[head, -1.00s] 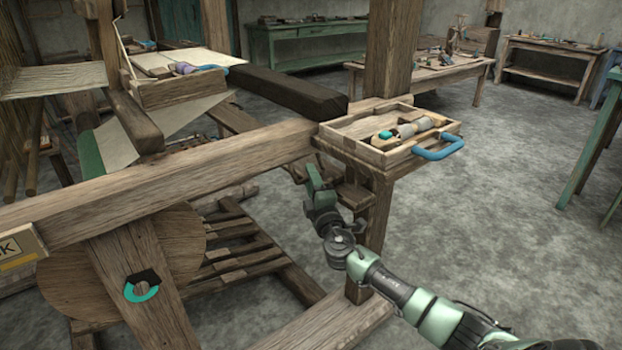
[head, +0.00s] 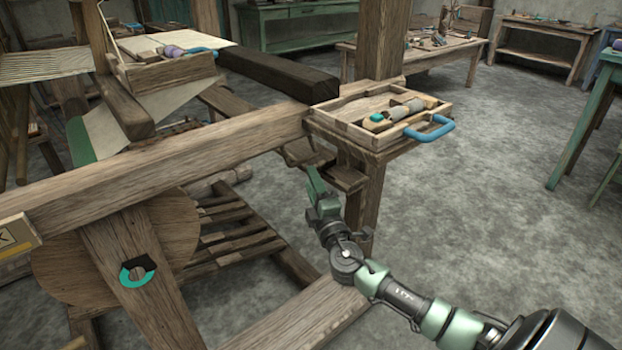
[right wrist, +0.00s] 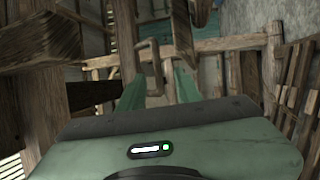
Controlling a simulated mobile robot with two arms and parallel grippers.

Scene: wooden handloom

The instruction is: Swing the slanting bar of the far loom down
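The wooden loom (head: 160,165) fills the left and middle of the head view. A slanting plank (head: 165,315) with a black and teal ring mark (head: 138,271) stands in front of a round wooden disc (head: 55,270). I cannot tell whether this plank is the task's slanting bar. My right gripper (head: 314,182) is below the long beam, left of the loom's right post. In the right wrist view its two green fingers (right wrist: 158,72) are apart, with nothing seen clamped. A bent wooden piece (right wrist: 150,50) shows beyond them; contact cannot be told. My left gripper is not seen.
A wooden tray (head: 350,133) with a blue handle (head: 430,128) and tools sits on the loom's right corner, above my right gripper. A slatted wooden frame (head: 235,240) lies low behind the beam. Grey floor (head: 480,210) is open to the right.

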